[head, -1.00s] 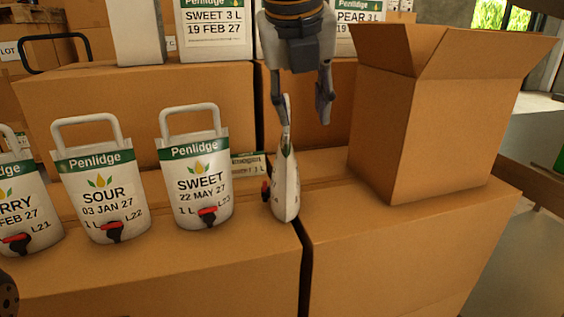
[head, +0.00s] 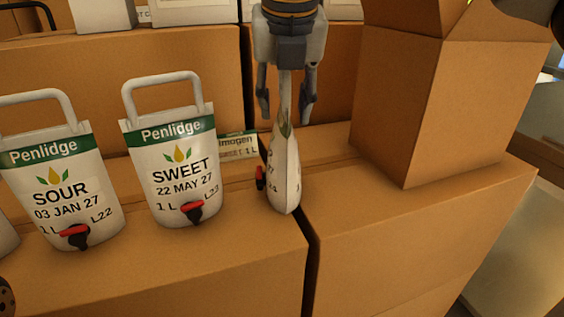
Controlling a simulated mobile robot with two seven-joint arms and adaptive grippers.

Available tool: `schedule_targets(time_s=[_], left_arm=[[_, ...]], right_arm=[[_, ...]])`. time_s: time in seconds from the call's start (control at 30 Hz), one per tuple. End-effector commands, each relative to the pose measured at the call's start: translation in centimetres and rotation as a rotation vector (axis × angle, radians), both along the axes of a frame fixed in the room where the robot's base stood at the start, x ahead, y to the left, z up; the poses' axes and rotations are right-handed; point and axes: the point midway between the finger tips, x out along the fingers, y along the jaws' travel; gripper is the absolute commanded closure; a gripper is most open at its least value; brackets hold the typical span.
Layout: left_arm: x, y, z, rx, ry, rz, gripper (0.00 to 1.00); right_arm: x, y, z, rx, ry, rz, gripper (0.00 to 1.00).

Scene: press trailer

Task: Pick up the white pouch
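A white pouch (head: 285,170) stands edge-on on the front cartons, with a red and black tap on its left side. My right gripper (head: 285,100) points down over it. Its two fingers are open, one to each side of the pouch's narrow upper part, with visible gaps. Two more white Penlidge pouches with carrying handles face me on the left: SWEET 22 MAY 27 (head: 175,165) and SOUR 03 JAN 27 (head: 65,190).
An open cardboard box (head: 420,110) stands right of my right gripper. Large cartons (head: 180,90) rise behind.

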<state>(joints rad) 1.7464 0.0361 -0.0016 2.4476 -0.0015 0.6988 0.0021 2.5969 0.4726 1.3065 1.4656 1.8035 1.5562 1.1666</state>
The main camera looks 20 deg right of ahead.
Motion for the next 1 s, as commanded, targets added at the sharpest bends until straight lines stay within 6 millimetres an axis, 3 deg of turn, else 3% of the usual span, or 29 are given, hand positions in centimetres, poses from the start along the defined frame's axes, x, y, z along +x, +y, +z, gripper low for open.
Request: schedule_targets(time_s=[0.17, 0.37, 0.83, 1.0], left_arm=[[0.0, 0.0, 0.0, 0.0, 0.0, 0.0, 0.0], [0.0, 0.0, 0.0, 0.0, 0.0, 0.0, 0.0], [0.0, 0.0, 0.0, 0.0, 0.0, 0.0, 0.0], [0.2, 0.0, 0.2, 0.0, -0.006, 0.0, 0.0]], right_arm=[[0.1, 0.0, -0.1, 0.0, -0.003, 0.0, 0.62], [0.1, 0.0, -0.1, 0.0, -0.003, 0.001, 1.0], [0.1, 0.0, 0.1, 0.003, -0.007, 0.001, 1.0], [0.1, 0.1, 1.1, 0.002, -0.01, 0.001, 1.0]])
